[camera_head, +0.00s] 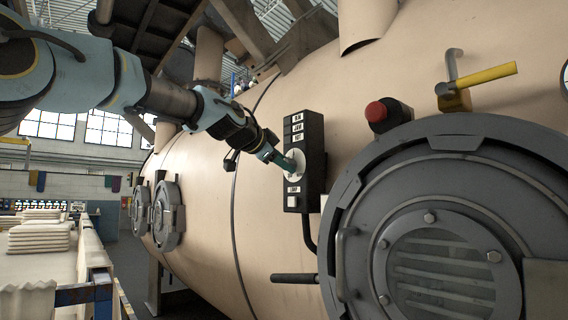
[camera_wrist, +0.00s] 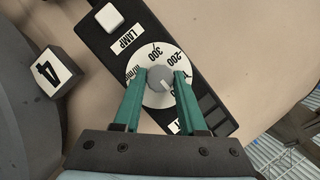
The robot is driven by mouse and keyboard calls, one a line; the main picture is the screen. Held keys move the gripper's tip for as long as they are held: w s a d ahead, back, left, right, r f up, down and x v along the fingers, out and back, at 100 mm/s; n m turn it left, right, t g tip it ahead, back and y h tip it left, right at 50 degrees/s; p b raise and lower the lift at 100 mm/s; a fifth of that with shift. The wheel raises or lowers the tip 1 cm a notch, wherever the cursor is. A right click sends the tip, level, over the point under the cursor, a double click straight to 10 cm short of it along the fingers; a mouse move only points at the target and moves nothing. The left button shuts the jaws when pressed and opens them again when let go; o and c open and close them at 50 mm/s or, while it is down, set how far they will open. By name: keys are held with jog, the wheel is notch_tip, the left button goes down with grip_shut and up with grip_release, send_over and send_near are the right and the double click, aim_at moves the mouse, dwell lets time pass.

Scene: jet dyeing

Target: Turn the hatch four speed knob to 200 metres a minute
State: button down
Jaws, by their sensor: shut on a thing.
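My gripper (camera_wrist: 160,84) has two green fingers, shut on the knob from both sides. A light mark shows on the knob's face, but I cannot tell exactly which number it points at. A block with the number 4 (camera_wrist: 50,73) is beside the box in the wrist view.
A white LAMP button (camera_wrist: 110,17) is on the same box. A red button (camera_head: 376,112), a yellow-handled valve (camera_head: 480,77) and a large grey round hatch (camera_head: 435,155) are to the right. A dark bar handle (camera_head: 293,278) sticks out below. Fabric stacks (camera_head: 40,238) are at far left.

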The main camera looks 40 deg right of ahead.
dwell(0.3)
jog(key=shift+w+n+g+p, duration=0.15)
jog(key=shift+n+g+p, duration=0.4)
jog(key=shift+n+g, duration=1.35)
jog(key=shift+w+n+g+p, duration=0.2)
jog(key=shift+n+g+p, duration=0.7)
jog(key=shift+n, duration=1.75)
jog(key=shift+w+n+g+p, duration=0.15)
jog(key=shift+n+g+p, duration=0.1)
jog(key=shift+n+g, duration=1.8)
jog(key=shift+n+t, duration=0.25)
jog(key=shift+n, duration=0.05)
jog(key=shift+c, duration=2.3)
grip_release()
jog(key=b+v, duration=0.3)
jog(key=v, duration=0.7)
jog(key=shift+a, duration=0.35)
